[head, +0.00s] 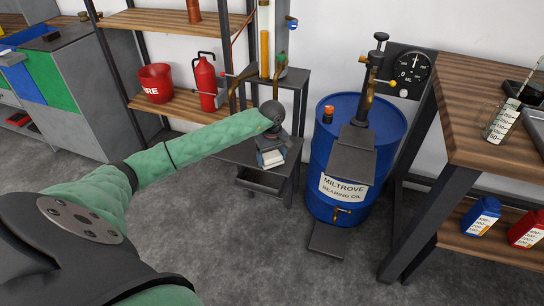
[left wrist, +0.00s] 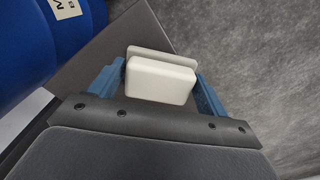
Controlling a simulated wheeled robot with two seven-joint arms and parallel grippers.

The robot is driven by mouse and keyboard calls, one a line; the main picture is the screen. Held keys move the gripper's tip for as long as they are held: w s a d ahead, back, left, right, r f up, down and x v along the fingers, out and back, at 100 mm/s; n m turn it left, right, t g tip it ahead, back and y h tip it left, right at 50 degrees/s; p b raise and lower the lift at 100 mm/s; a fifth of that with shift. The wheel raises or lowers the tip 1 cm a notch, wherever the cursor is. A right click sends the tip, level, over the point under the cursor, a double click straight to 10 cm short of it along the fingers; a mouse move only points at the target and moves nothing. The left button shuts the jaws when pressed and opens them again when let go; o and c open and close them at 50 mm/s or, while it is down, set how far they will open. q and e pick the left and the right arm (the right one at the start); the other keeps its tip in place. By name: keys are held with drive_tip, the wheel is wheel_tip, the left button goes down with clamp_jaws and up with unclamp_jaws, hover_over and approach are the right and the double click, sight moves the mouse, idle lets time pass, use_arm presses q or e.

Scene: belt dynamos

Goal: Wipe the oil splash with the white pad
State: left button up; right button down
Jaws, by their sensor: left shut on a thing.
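My left gripper (head: 272,157) is at the front of the small dark stand, left of the blue drum. In the left wrist view, my left gripper (left wrist: 160,85) has its blue fingers on either side of the white pad (left wrist: 160,82) and is shut on it. The pad is a pale rounded block with a thinner plate showing behind it. In the head view, the gripper and arm hide part of the stand. I cannot make out the oil splash in either view. My right gripper is not in view.
The blue oil drum (head: 327,165) stands close to the right of my left gripper, with a dark fixture in front. The dark stand (head: 235,153) is beneath the gripper. A wooden bench (head: 480,90) is at right, shelves (head: 160,110) behind left. Grey floor (head: 240,240) is open in front.

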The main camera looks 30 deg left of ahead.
use_arm(q)
drive_tip(key=shift+f+b, duration=0.75)
drive_tip(key=shift+f, duration=0.25)
idle(0.5)
